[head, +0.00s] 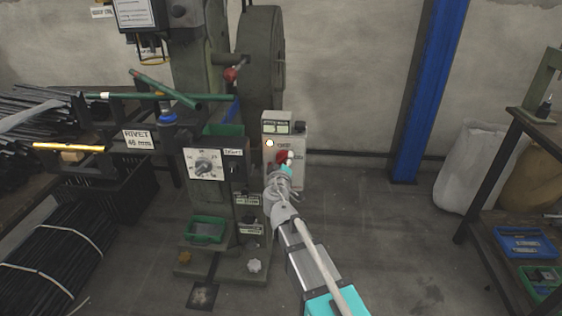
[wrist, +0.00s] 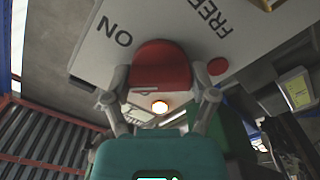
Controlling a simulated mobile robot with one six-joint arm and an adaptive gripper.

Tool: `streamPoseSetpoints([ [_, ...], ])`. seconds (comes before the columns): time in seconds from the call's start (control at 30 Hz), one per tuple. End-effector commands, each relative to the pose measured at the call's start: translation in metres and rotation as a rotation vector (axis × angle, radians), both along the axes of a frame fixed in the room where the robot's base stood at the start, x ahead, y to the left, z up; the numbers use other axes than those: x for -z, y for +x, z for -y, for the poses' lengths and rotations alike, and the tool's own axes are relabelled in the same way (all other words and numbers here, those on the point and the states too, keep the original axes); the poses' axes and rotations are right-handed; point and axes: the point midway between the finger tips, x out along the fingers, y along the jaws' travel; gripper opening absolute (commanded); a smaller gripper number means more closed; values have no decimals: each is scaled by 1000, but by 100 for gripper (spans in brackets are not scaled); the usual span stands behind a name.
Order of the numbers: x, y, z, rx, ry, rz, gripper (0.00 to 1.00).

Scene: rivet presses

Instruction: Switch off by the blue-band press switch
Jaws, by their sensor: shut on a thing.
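A grey switch box (head: 270,128) stands beside the green-grey rivet press (head: 205,125), with a lit lamp (head: 270,143) on its front. The red switch handle (head: 281,156) on the box is partly hidden by my gripper (head: 286,164). In the wrist view my gripper (wrist: 162,84) is shut on the red switch handle (wrist: 160,62), a finger on each side. The tilted white panel (wrist: 175,32) around it reads "ON" and "FREE". I cannot make out a blue band on the box.
A dial panel (head: 206,164) and a green tray (head: 205,230) are on the press. Dark rods (head: 55,245) lie at the left. A blue post (head: 428,90), a white sack (head: 475,165) and a bench with a blue tray (head: 525,243) stand at the right. The middle floor is clear.

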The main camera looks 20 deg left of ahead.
Motion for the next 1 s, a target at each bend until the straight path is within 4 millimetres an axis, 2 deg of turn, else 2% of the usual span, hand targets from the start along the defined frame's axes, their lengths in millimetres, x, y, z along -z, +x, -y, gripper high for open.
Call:
streamPoseSetpoints([
  [0.6, 0, 0, -2, -3, -558, 135, 26],
  [1.0, 0, 0, -3, -3, -769, 186, 26],
])
